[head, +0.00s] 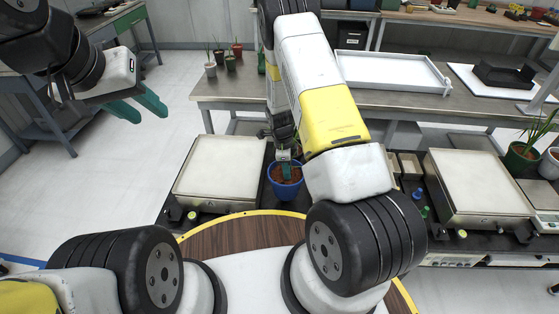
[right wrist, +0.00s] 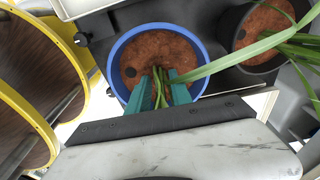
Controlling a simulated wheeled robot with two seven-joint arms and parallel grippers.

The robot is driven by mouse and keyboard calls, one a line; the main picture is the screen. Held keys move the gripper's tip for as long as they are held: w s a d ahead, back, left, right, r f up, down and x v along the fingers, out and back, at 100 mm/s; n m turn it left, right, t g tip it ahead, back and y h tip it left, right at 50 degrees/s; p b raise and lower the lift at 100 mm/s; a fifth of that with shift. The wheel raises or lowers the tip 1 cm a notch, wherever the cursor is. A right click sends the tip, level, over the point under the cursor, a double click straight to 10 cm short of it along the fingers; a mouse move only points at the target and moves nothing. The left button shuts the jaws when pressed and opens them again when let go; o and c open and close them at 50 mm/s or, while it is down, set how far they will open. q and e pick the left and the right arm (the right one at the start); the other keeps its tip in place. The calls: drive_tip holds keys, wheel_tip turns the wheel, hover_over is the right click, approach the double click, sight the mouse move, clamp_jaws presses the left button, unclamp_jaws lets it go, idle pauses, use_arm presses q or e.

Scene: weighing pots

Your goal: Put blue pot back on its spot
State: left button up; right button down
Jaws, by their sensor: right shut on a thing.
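The blue pot (head: 284,192), filled with reddish soil, is between the two flat pale-topped scales in the head view, just beyond the yellow rim of my base. The right wrist view shows its blue rim (right wrist: 120,64) and green leaves rising from the soil. My right gripper (head: 286,168) reaches down from above; its teal fingers (right wrist: 161,88) are shut on the plant's stem over the soil. I cannot tell whether the pot rests on the black surface or hangs just above it. My left gripper (head: 152,111) is empty, with fingers apart, over the floor at upper left.
The left scale (head: 217,168) and right scale (head: 480,185) flank the pot. A dark pot with a plant (right wrist: 250,30) stands close beside it. Behind is a table with a white tray (head: 388,72).

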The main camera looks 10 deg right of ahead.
drive_tip(key=shift+f, duration=2.75)
drive_tip(key=c, duration=1.1)
unclamp_jaws()
drive_tip(key=shift+c, duration=0.2)
